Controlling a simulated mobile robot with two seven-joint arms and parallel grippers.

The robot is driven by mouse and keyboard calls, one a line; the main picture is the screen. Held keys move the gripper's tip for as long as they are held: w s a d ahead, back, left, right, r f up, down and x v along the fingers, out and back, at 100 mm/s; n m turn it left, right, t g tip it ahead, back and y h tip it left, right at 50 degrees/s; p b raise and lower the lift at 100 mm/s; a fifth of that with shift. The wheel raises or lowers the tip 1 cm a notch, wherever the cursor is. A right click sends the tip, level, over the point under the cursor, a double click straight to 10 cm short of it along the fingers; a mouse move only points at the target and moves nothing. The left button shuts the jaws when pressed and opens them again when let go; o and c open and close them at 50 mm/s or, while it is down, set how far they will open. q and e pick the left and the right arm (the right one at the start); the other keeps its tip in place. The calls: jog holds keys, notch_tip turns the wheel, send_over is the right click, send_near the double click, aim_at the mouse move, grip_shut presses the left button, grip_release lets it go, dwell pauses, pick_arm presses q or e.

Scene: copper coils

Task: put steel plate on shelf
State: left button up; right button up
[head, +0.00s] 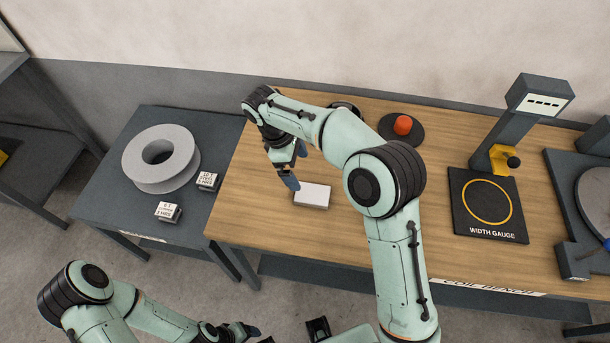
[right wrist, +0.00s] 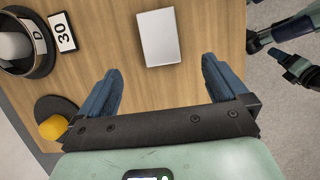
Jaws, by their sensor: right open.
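The steel plate (head: 312,195) is a pale flat rectangular block lying on the wooden bench top. It shows whole in the right wrist view (right wrist: 158,37), ahead of the fingers. My right gripper (head: 290,176) is above the bench, at the plate's left side in the head view. Its two blue fingers (right wrist: 163,78) are apart with nothing between them. My left gripper (head: 248,332) is low at the bottom edge of the head view, away from the bench top, and partly cut off. A dark grey shelf unit (head: 40,119) stands at the far left, only partly in view.
A grey side table (head: 128,206) holds a pale spool (head: 152,186) and two small labelled blocks. The wooden bench (head: 260,215) also carries a red knob on a dark disc (head: 403,124), a width gauge (head: 487,206) and a dark machine at right. A gap separates table and shelf unit.

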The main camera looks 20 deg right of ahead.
send_near(313, 193)
jog(key=f, duration=0.2)
jog(key=shift+s+d+f+h+b, duration=0.1)
jog(key=shift+s+f+h+b, duration=0.1)
jog(key=shift+f+h+b, duration=0.15)
pick_arm(q)
jog(key=shift+s+f, duration=0.15)
jog(key=shift+f, duration=0.2)
pick_arm(e)
jog(key=shift+x, duration=2.85)
jog(key=shift+f, duration=0.1)
jog(key=shift+c, duration=0.3)
jog(key=c, duration=1.6)
